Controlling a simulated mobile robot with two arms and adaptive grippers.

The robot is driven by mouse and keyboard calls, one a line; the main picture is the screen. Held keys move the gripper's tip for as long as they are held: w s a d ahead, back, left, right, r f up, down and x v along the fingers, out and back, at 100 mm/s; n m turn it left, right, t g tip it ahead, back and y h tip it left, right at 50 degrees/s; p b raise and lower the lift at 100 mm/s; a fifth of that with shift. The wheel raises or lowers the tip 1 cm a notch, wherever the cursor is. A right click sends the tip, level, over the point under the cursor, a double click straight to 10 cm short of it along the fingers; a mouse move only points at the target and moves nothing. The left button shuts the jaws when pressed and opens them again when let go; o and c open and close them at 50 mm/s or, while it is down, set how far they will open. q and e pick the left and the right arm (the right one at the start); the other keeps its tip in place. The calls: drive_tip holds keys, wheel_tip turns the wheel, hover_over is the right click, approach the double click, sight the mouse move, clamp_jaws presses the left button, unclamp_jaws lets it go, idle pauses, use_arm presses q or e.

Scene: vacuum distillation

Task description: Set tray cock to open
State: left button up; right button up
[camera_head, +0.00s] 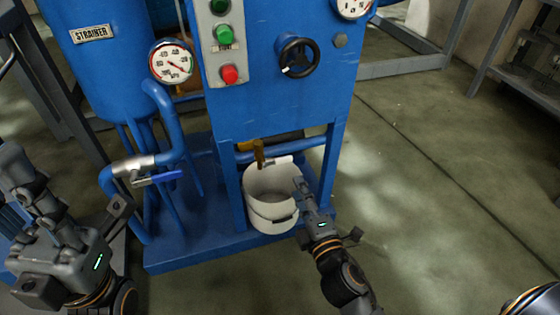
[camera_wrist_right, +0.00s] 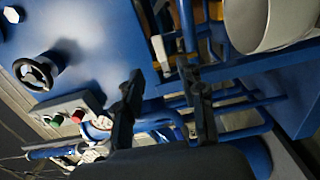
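A small cock with a yellow-brown handle (camera_head: 259,153) sits at the end of a short blue pipe under the blue cabinet, just above a white bucket (camera_head: 270,190); I take it to be the tray cock. The handle points down. My right gripper (camera_head: 301,186) is at the bucket's right rim, below and right of the cock and apart from it. In the right wrist view its two fingers (camera_wrist_right: 163,100) are spread with nothing clearly between them; a yellow patch (camera_wrist_right: 184,62) shows beyond them. My left gripper (camera_head: 28,180) is at the left edge; its fingertips are unclear.
A steel valve with a blue lever (camera_head: 165,178) is on the pipe at left, under the strainer tank (camera_head: 95,60). The cabinet carries a black handwheel (camera_head: 297,57), push buttons (camera_head: 225,35) and a gauge (camera_head: 171,62). The floor at right is clear.

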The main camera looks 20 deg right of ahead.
sight(285, 162)
drive_tip(key=w, duration=0.3)
drive_tip(key=w+b, duration=0.1)
drive_tip(key=w, duration=0.3)
drive_tip(key=w+b, duration=0.1)
drive_tip(key=w, duration=0.3)
drive_tip(key=shift+w+a, duration=0.2)
drive_tip(key=shift+a, duration=0.05)
clamp_jaws()
